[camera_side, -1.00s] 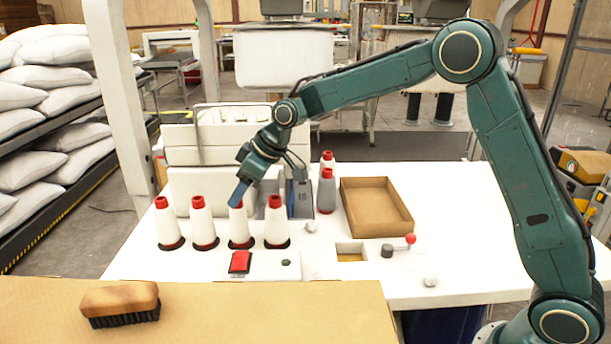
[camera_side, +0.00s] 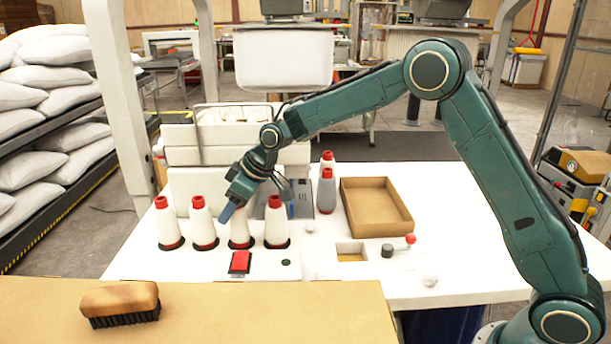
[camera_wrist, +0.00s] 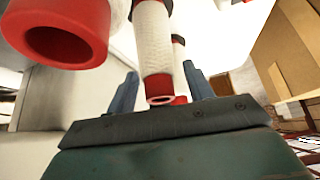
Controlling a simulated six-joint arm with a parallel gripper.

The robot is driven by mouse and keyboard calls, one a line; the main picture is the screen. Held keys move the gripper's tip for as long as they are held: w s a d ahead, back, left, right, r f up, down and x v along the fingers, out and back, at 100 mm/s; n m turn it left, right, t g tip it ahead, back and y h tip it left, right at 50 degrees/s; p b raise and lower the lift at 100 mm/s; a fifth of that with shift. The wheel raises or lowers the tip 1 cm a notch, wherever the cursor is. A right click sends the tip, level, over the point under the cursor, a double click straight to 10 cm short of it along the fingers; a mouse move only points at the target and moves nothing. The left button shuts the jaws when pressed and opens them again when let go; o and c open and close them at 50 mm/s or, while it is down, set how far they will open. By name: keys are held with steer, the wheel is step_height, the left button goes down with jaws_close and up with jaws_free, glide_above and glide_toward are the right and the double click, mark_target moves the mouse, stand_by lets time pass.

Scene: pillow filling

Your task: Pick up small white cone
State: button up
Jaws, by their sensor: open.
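Several white cones with red tops and red base rings stand in a row on the white table in the side view. My gripper (camera_side: 229,209) is tilted down beside the top of the third cone from the left (camera_side: 240,232) and covers part of it. In the wrist view the blue fingers (camera_wrist: 160,92) are apart, with a white cone (camera_wrist: 153,40) showing between them. I cannot tell whether they touch it. A large red cone top (camera_wrist: 62,32) is close to the camera at upper left. Another white cone (camera_side: 277,228) stands just right of my gripper.
A grey cone (camera_side: 326,190) and a red-topped white one (camera_side: 327,160) stand behind right. A brown tray (camera_side: 405,222) lies right of them. A red button (camera_side: 240,262) and a red-knobbed lever (camera_side: 410,239) are in front. A brush (camera_side: 120,303) lies on the cardboard.

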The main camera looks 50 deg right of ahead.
steer(key=c, duration=1)
steer(key=shift+r, duration=0.1)
step_height(320, 180, up, 20)
stand_by(0.5)
stand_by(0.4)
